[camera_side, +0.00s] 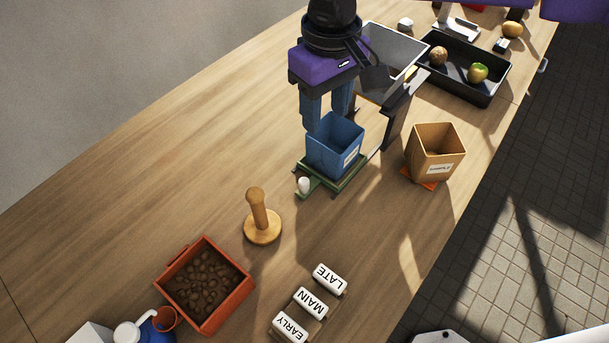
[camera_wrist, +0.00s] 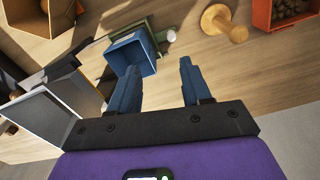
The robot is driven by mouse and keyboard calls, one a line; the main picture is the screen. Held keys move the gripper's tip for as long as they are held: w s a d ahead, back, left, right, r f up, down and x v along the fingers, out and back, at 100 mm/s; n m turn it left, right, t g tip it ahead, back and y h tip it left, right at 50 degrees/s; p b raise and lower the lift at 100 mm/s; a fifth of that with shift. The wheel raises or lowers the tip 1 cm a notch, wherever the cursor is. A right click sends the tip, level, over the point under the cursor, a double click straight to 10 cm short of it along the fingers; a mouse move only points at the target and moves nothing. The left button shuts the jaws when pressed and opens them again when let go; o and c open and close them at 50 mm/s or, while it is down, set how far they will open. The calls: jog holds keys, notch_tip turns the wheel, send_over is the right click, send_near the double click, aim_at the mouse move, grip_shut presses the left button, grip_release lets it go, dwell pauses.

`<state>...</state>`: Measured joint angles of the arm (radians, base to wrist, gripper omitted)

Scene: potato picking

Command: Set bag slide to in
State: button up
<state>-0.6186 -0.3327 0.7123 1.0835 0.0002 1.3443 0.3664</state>
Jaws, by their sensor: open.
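The bag slide (camera_side: 316,186) is a dark green tray or rail on the table, at the middle of the side view. A blue open-topped bin (camera_side: 335,148) with a white label sits on it. A white knob (camera_side: 304,185) stands at the slide's left end. In the wrist view the slide (camera_wrist: 149,32), the bin (camera_wrist: 130,57) and the knob (camera_wrist: 171,35) show beyond the fingers. My gripper (camera_side: 326,117) has blue fingers, spread and empty, pointing down close behind the bin. The wrist view also shows the gripper (camera_wrist: 159,66) open. I cannot tell whether a finger touches the bin.
A grey hopper (camera_side: 393,55) stands behind the slide, with a dark upright beside it. A cardboard box (camera_side: 436,155) stands right. A black tray (camera_side: 465,68) holds produce. A wooden peg (camera_side: 260,218), an orange crate (camera_side: 206,285) and labelled blocks (camera_side: 310,302) lie nearer. Table left is clear.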

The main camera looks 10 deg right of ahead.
aim_at(304, 180)
jog(key=shift+m, duration=0.3)
jog(key=a+f, duration=0.1)
jog(key=f, duration=0.5)
jog(key=a+f, duration=0.1)
jog(key=f, duration=0.5)
jog(key=a+f, duration=0.1)
jog(key=f, duration=0.5)
jog(key=shift+w+a+f, duration=0.1)
jog(key=shift+w+f, duration=0.2)
jog(key=shift+f, duration=0.05)
jog(key=shift+c, duration=0.3)
